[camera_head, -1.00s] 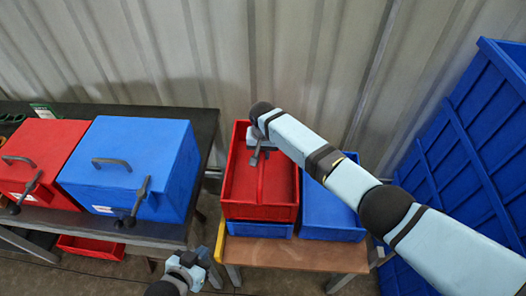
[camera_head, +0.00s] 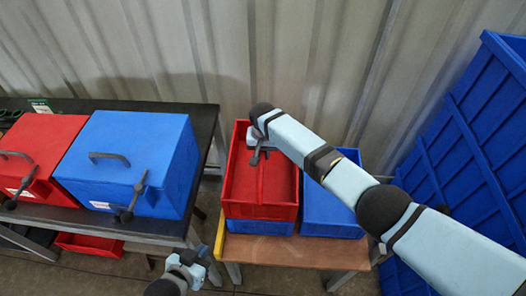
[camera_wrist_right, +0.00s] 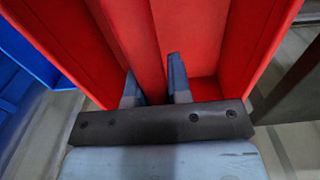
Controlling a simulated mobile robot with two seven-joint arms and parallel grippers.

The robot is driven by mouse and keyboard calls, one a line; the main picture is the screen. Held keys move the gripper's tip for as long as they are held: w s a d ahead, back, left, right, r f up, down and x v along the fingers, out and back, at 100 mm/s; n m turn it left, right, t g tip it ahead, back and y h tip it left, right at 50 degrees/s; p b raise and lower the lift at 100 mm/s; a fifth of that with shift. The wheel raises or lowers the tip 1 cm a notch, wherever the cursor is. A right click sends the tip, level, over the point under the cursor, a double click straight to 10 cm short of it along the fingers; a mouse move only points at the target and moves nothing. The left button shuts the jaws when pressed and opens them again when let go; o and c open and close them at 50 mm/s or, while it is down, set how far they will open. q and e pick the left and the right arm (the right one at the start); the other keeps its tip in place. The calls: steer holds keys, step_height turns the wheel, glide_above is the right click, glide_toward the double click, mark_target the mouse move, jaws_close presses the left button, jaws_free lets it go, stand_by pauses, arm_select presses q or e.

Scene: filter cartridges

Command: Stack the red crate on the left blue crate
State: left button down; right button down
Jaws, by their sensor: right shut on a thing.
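The red crate (camera_head: 240,190) sits over the left blue crate (camera_head: 260,227), whose front wall shows beneath it. The two look roughly lined up; whether they fully touch I cannot tell. My right gripper (camera_head: 257,155) is shut on the red crate's middle divider near its far end. In the right wrist view, the fingers (camera_wrist_right: 152,80) straddle that divider inside the red crate (camera_wrist_right: 225,45). My left gripper (camera_head: 188,268) hangs low at the bottom, away from the crates; its jaws are too small to read.
A second blue crate (camera_head: 325,212) stands close on the right on the same brown table (camera_head: 285,255). A bench at left carries a blue box (camera_head: 135,160) and a red box (camera_head: 40,155) with handles. A large blue container (camera_head: 470,150) stands at far right.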

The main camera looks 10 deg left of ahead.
steer(key=shift+f, duration=0.4)
steer(key=c, duration=1)
jaws_free()
step_height(320, 180, up, 14)
steer(key=shift+f, duration=0.1)
